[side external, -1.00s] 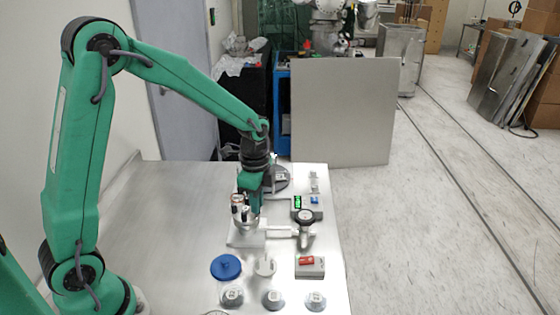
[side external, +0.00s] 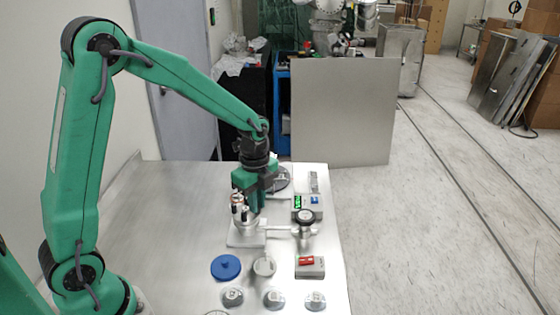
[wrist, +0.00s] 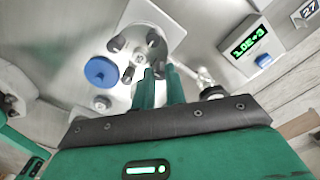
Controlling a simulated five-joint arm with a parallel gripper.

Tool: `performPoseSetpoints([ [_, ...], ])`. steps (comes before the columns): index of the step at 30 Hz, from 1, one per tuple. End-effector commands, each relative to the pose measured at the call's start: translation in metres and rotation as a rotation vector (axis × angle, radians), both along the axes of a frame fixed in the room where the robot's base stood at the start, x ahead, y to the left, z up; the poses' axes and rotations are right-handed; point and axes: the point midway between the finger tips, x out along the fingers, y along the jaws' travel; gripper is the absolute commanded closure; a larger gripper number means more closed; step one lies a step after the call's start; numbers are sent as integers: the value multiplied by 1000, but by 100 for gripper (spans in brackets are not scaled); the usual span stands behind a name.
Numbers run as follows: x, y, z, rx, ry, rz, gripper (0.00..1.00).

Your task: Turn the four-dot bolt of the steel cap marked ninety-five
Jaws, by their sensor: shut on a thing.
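My gripper (wrist: 160,72) points down over the metal fitting on the white base plate (side external: 246,241); in the side view its green body hides part of the fitting. The fingers are close together and shut on a bolt at the fitting, which they mostly hide. Other dark-headed bolts (wrist: 117,44) stand around the pale flange in the wrist view, one near the fingertips. I cannot read dots on the bolts or a ninety-five on the cap under them.
A round gauge (side external: 305,215) and a box with a green display (side external: 307,203) stand right of the fitting. The table's left side is clear.

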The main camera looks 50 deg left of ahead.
Motion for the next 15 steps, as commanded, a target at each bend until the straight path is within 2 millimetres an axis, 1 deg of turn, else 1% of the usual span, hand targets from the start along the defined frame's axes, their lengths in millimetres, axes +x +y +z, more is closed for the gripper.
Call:
performPoseSetpoints([
  [4,0,0,1,0,-2,1,100],
  [5,0,0,1,0,-2,1,81],
  [7,0,0,1,0,-1,2,68],
  [8,0,0,0,0,-1,2,65],
  [15,0,0,0,0,-1,2,65],
])
